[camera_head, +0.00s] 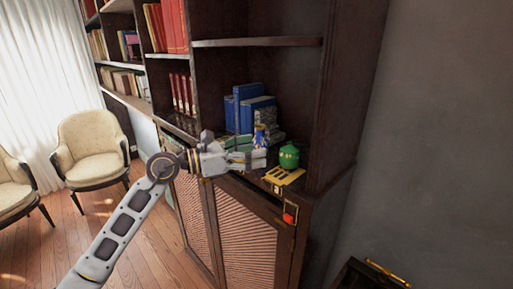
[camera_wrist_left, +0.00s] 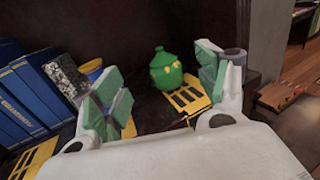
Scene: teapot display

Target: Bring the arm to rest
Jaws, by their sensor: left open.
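My left arm comes in from the lower left in the head view. Its left gripper (camera_head: 264,152) is over the cabinet top, with its fingers towards the right. In the left wrist view the two green-padded fingers of the gripper (camera_wrist_left: 165,88) stand wide apart, with nothing held between them. A round green teapot-like pot (camera_head: 289,157) stands upright just beyond the fingertips, apart from them. It also shows between the fingers in the left wrist view (camera_wrist_left: 165,70). My right gripper is not in view.
A yellow slotted plate (camera_head: 284,177) lies in front of the pot. Blue books (camera_head: 246,106) and a blue-and-yellow object (camera_head: 261,136) stand behind the gripper. A shelf board (camera_head: 258,42) is above. A red object (camera_head: 289,218) is at the cabinet's front. Chairs (camera_head: 92,148) stand left on open floor.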

